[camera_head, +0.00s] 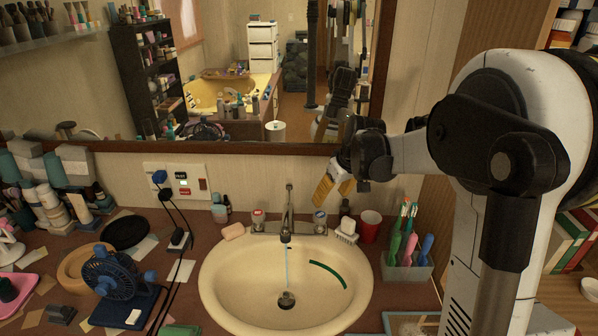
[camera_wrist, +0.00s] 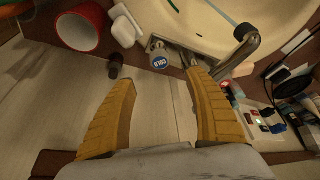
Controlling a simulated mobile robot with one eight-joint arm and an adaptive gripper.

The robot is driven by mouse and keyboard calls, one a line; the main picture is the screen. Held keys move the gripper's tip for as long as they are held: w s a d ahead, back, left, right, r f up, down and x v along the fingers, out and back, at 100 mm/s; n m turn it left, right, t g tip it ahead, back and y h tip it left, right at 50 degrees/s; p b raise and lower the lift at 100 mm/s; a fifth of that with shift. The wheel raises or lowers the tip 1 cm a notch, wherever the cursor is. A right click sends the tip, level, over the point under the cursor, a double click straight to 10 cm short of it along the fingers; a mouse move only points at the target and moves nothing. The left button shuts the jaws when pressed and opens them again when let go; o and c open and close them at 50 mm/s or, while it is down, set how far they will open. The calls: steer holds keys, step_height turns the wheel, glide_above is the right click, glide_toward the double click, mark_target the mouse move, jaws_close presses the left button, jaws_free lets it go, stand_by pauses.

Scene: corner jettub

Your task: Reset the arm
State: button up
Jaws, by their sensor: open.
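My gripper (camera_head: 333,190) has yellow-orange fingers and is held up behind the sink, near the wall and to the right of the faucet (camera_head: 287,215). In the wrist view my gripper (camera_wrist: 160,95) is open, with its two fingers wide apart and nothing between them. Beyond the fingertips is the faucet's cold knob (camera_wrist: 161,58) with a blue label. My arm reaches in from the right side of the head view.
A cream sink (camera_head: 213,285) is set in the brown counter. A red cup (camera_head: 370,226), a soap dish (camera_head: 346,232) and a toothbrush holder (camera_head: 408,268) stand at its right. A blue fan (camera_head: 115,277) stands at the left. A mirror (camera_head: 90,90) covers the wall behind.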

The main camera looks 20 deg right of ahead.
steer(key=s+a+r+m+t, duration=0.1)
steer(key=s+a+r, duration=0.35)
steer(key=s, duration=0.25)
steer(key=s+a+r, duration=0.3)
steer(key=s+a, duration=0.2)
steer(key=s, duration=0.1)
steer(key=s+a+f+t, duration=0.1)
steer(key=s+a, duration=0.1)
steer(key=s, duration=0.4)
steer(key=s+a+f+m, duration=0.1)
steer(key=s+a, duration=0.2)
steer(key=s, duration=0.4)
steer(key=shift+t+h, duration=0.4)
